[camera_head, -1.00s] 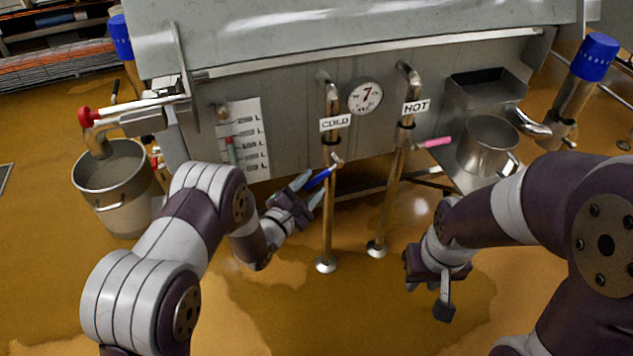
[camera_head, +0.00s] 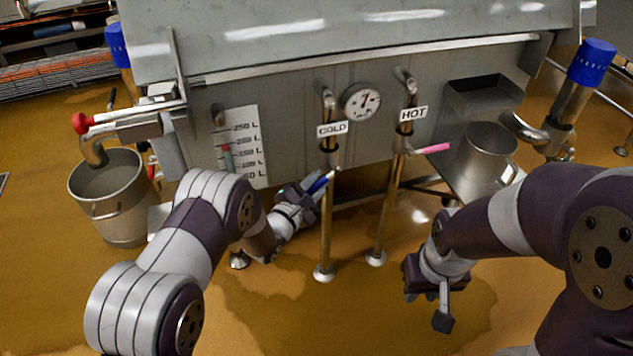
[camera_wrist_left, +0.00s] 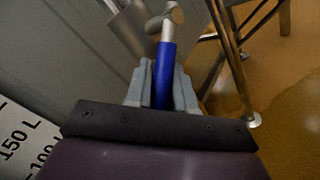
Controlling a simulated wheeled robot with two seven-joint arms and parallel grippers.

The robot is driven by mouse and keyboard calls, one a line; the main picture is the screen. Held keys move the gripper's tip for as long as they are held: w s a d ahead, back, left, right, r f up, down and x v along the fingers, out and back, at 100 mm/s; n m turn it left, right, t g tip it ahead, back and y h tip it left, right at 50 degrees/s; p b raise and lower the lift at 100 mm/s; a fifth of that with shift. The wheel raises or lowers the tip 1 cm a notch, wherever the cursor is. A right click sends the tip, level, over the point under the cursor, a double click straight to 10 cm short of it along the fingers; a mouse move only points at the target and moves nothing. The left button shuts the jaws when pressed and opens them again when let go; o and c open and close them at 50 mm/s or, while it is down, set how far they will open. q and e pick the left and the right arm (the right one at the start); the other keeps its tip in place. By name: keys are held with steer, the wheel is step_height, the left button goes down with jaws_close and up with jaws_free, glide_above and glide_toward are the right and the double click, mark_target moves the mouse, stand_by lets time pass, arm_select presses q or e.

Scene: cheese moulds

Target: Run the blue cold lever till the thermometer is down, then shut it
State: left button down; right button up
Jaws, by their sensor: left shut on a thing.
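The blue cold lever (camera_head: 320,184) sticks out to the lower left from the pipe below the COLD sign (camera_head: 332,130). My left gripper (camera_head: 314,188) is shut on the lever; in the left wrist view the blue lever (camera_wrist_left: 165,75) lies between its two fingers (camera_wrist_left: 162,88).
The pink hot lever (camera_head: 433,149) sits on the pipe under the HOT sign (camera_head: 413,114), right of the cold pipe. A metal bucket (camera_head: 112,205) stands at the left. A steel pot (camera_head: 487,150) stands at the right. The floor in front is clear.

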arm_select(q)
steer(key=r+m+g+y+p, duration=0.1)
steer(key=p, duration=0.2)
steer(key=r+m+g+y+p, duration=0.1)
steer(key=p, duration=0.3)
steer(key=a+r+m+g+y+p, duration=0.1)
steer(key=p, duration=0.3)
steer(key=shift+s+a, duration=0.1)
steer(key=shift+s, duration=0.15)
steer(key=shift+a+m+y+p, duration=0.1)
steer(key=shift+m+y+p, duration=0.25)
steer(key=shift+p, duration=0.45)
steer(key=c, duration=1.1)
jaws_free()
steer(key=shift+o, duration=0.2)
steer(key=p+v, duration=0.4)
steer(key=v, duration=0.8)
steer(key=shift+s+r, duration=0.2)
steer(key=shift+r, duration=0.25)
steer(key=shift+a, duration=0.15)
